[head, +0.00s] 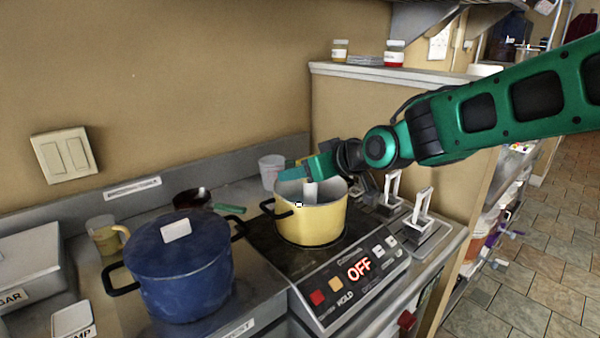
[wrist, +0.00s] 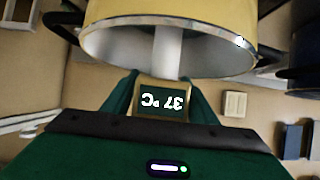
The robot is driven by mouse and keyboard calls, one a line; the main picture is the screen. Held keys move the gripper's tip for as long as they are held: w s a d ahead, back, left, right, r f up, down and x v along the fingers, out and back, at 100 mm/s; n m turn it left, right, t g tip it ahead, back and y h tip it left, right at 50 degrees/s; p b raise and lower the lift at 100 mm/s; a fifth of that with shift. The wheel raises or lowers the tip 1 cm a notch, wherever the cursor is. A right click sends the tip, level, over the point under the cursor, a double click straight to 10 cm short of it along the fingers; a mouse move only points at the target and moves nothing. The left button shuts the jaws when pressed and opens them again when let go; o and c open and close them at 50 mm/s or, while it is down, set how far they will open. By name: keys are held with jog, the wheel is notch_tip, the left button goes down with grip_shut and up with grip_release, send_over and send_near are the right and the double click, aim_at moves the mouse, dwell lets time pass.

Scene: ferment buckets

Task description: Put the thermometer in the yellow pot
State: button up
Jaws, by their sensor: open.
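The yellow pot (head: 312,222) stands upright and uncovered on the dark hob. Its rim and pale inside also fill the top of the wrist view (wrist: 170,10). The thermometer has a tan-framed display reading 37 °C (wrist: 162,101) and a pale probe (head: 311,190) that reaches down inside the pot's rim. Its lower tip is hidden by the pot wall in the head view. My gripper (wrist: 160,92) is open at the pot's rim, with a green finger on either side of the display. I cannot tell whether either finger touches it.
A lidded blue pot (head: 182,268) stands to the left, close to the yellow pot's handle. The hob's control panel (head: 355,275) reads OFF. Metal stands (head: 422,212) are at the right. A pale cup (head: 271,170) and a dark pan (head: 192,198) stand behind.

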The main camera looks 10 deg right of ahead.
jog(key=v, duration=1.2)
jog(key=s+d+f+m+g+h, duration=0.25)
jog(key=s+d+f+m, duration=0.2)
jog(key=d+f, duration=0.4)
jog(key=s+d+f+m+g+h, duration=0.2)
jog(key=s+d+f+m+h, duration=0.25)
jog(key=d, duration=0.75)
jog(key=s+d+f+m+g, duration=0.2)
jog(key=s+d+f+g, duration=0.1)
jog(key=s, duration=0.6)
jog(key=s+d+f+m+g, duration=0.2)
jog(key=s+d+f+g, duration=0.1)
jog(key=s, duration=0.6)
jog(key=shift+d, duration=0.4)
jog(key=shift+w+f, duration=0.2)
jog(key=shift+w, duration=0.4)
